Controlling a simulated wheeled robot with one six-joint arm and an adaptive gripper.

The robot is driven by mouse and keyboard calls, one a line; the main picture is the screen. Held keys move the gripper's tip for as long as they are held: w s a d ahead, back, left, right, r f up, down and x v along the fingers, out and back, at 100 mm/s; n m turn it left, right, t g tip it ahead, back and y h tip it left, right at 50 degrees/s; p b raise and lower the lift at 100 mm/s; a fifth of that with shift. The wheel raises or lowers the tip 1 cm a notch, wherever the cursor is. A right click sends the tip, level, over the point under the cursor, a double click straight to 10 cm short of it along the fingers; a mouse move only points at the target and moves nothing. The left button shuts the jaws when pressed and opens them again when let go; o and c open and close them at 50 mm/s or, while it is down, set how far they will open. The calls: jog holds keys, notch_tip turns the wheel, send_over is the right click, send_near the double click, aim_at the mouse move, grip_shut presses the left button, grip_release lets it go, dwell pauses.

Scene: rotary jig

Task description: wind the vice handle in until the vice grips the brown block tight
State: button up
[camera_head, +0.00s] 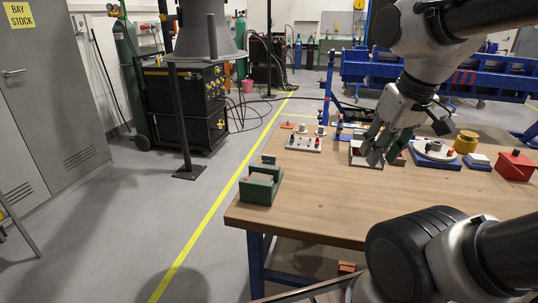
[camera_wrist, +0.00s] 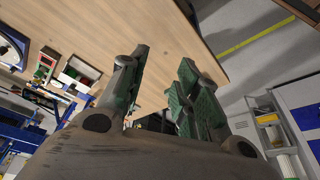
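A green vice-like fixture (camera_head: 259,191) stands near the left edge of the wooden table in the head view, with a small pinkish piece (camera_head: 262,178) in its top. I cannot tell whether that is the brown block, and no handle is clear. My gripper (camera_head: 372,145) is well to the right of this fixture, over or in front of a shallow white tray. A dark green thing (camera_head: 398,150) is partly hidden beside the gripper. In the wrist view my gripper (camera_wrist: 158,88) has its two fingers apart, with bare table beyond and nothing clearly held.
The wooden table (camera_head: 310,215) has free room at its front and middle. A grey board with knobs (camera_head: 304,143), the white tray (camera_head: 370,163), a blue-based round fixture (camera_head: 436,159), a yellow cylinder (camera_head: 466,142) and a red box (camera_head: 514,167) stand along the back.

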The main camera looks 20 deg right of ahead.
jog(key=w+a+f+n+g, duration=0.2)
jog(key=w+a, duration=0.1)
jog(key=w, duration=0.4)
jog(key=w+a+f+n+g, duration=0.1)
jog(key=w+a+f+g, duration=0.15)
jog(key=w, duration=0.55)
jog(key=n, duration=0.8)
send_near(269, 158)
jog(key=shift+f+t, duration=0.15)
jog(key=shift+t, duration=0.3)
jog(key=shift+f+n, duration=0.25)
jog(key=shift+n, duration=0.15)
notch_tip(269, 158, down, 7)
jog(key=shift+s+f, duration=0.1)
jog(key=shift+f, duration=0.1)
grip_shut()
